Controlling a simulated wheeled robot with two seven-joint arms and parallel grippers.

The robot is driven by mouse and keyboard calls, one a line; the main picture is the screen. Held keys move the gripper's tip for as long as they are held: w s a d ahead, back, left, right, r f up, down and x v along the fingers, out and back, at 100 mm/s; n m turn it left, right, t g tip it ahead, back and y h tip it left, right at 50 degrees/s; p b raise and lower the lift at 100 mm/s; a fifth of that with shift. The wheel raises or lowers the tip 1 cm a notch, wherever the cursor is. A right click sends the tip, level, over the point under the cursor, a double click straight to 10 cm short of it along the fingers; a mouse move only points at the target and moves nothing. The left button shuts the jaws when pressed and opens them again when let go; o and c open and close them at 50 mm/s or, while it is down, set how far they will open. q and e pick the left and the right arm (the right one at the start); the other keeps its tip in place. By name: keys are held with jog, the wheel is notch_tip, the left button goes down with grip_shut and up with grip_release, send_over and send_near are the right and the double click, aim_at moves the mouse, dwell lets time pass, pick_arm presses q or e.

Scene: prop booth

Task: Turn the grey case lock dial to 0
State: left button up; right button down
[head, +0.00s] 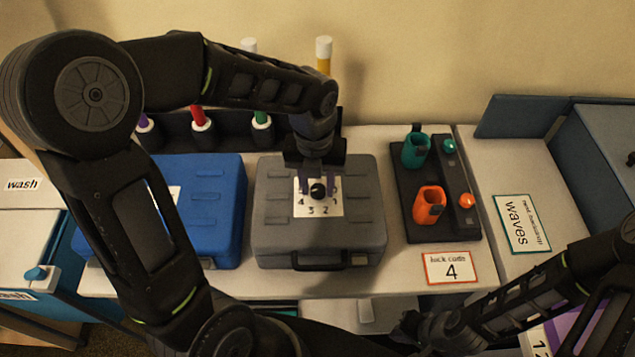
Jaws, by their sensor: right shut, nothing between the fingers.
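The grey case (270,222) lies shut on the white table, its handle toward me. On its lid is a white dial plate (325,211) with digits; 4, 3, 2 and 1 show along the left, front and right, and the far part is hidden by my gripper. The black dial knob (317,191) sits in the middle of the plate; which digit it points to is unclear. My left gripper (318,187) comes down over the dial from behind, its fingers apart on either side of the knob. My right gripper (412,326) is low at the front, shut and empty.
A blue case (222,215) lies left of the grey one. A black tray (405,205) with teal and orange holders stands right. A card (452,269) reads "lock code 4". Pens (202,120) stand in a dark rack behind. A "waves" card (521,223) lies far right.

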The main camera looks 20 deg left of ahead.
pick_arm(q)
grip_shut()
